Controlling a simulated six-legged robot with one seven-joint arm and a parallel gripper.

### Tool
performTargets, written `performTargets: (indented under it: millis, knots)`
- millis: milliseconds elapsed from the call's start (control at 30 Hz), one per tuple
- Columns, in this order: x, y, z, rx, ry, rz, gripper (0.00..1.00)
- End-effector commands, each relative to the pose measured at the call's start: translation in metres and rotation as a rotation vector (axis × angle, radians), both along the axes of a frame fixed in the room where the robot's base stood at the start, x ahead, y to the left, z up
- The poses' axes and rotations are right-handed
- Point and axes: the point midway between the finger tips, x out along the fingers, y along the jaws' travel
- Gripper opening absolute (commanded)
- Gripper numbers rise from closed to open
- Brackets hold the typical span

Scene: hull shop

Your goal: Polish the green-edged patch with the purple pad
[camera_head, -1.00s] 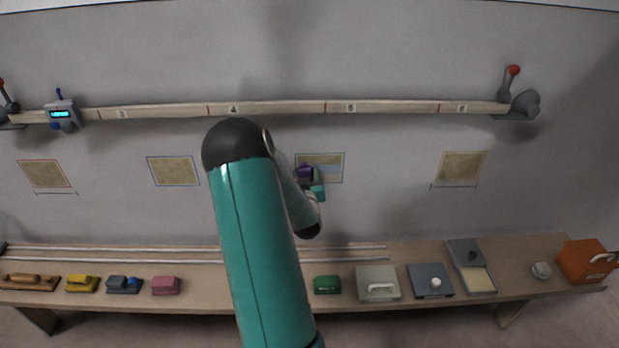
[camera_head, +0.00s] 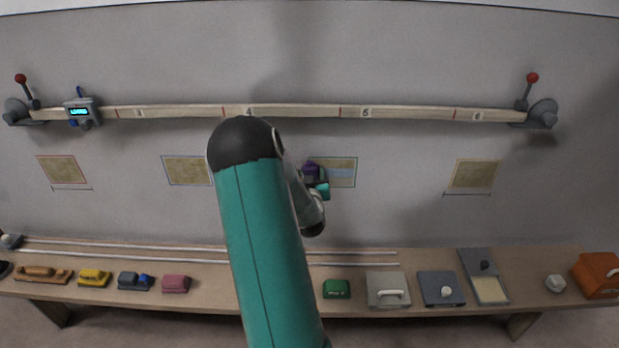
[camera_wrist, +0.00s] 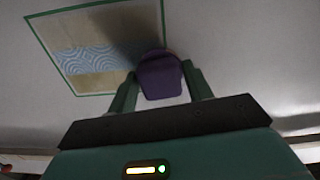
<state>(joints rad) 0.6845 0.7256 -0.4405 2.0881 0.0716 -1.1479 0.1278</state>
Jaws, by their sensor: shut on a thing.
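The green-edged patch (camera_head: 343,172) is on the wall right of my arm. In the wrist view the patch (camera_wrist: 95,18) has a green border and a pale blue wavy-patterned band across its middle; olive-tan areas lie above and below the band. My gripper (camera_wrist: 160,80) is shut on the purple pad (camera_wrist: 161,76), with a green finger on each side. The pad overlaps the patch's right edge in the wrist view. In the head view the pad (camera_head: 311,167) is at the patch's left end, partly hidden by my gripper (camera_head: 317,183). Contact with the wall cannot be told.
Other patches hang left, red-edged (camera_head: 62,171) and blue-edged (camera_head: 187,170), and one right (camera_head: 474,176). A numbered rail (camera_head: 300,111) with a device (camera_head: 83,112) runs above. The bench (camera_head: 210,290) below holds several blocks, trays and an orange box (camera_head: 598,274).

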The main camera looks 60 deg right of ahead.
Motion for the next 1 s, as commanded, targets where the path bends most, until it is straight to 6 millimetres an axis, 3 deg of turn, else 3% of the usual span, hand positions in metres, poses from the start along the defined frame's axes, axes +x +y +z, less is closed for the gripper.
performTargets:
  millis: [233, 1000]
  knots:
    - [-0.019, -0.011, 0.002, -0.003, 0.001, -0.004, 0.3]
    - [-0.053, -0.028, 0.002, -0.004, -0.001, -0.004, 0.3]
